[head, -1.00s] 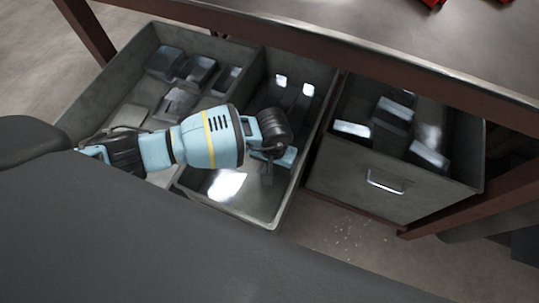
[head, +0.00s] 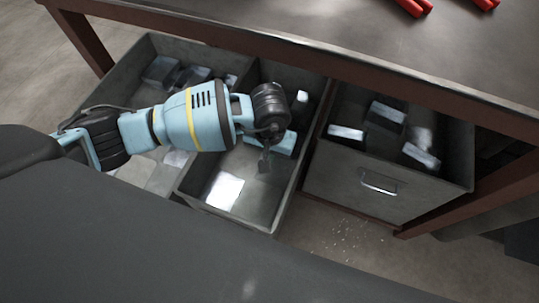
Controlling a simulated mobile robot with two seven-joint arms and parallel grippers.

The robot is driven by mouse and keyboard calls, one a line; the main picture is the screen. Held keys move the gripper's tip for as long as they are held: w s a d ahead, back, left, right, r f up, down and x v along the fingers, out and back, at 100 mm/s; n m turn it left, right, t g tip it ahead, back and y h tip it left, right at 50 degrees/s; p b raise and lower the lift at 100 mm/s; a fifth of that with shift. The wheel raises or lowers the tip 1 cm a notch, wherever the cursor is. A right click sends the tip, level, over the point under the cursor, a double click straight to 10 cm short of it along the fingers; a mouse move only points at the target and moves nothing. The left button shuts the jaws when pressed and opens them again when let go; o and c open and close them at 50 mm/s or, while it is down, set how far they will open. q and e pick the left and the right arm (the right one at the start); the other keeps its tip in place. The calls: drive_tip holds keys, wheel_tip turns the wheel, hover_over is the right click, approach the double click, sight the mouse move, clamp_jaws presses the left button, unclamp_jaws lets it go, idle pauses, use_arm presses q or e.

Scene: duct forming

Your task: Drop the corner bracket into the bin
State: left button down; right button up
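My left gripper (head: 265,167) hangs fingers-down over the middle section of the open grey metal drawer bin (head: 283,205). A thin dark finger shows below its light-blue hand. The fingers overlap from this side, so I cannot tell whether they are open or shut. I cannot make out a corner bracket between them or pick one out for certain among the metal pieces. The bin floor in front of the gripper is bare apart from a bright patch of light. My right gripper is not in view.
The left section holds several metal blocks (head: 160,71). A grey drawer with a handle (head: 379,182) on the right holds more blocks (head: 388,111). The workbench edge (head: 330,58) overhangs the bins, with red-handled objects (head: 411,6) on top.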

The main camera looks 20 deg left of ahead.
use_arm(q)
drive_tip(key=s+a+r, duration=0.1)
drive_tip(key=a+r, duration=0.3)
drive_tip(key=r, duration=0.7)
drive_tip(key=s+a+r, duration=0.2)
drive_tip(key=a+r, duration=0.3)
drive_tip(key=r, duration=0.5)
drive_tip(key=shift+a+r, duration=0.15)
drive_tip(key=shift+r, duration=0.2)
drive_tip(key=shift+a, duration=0.1)
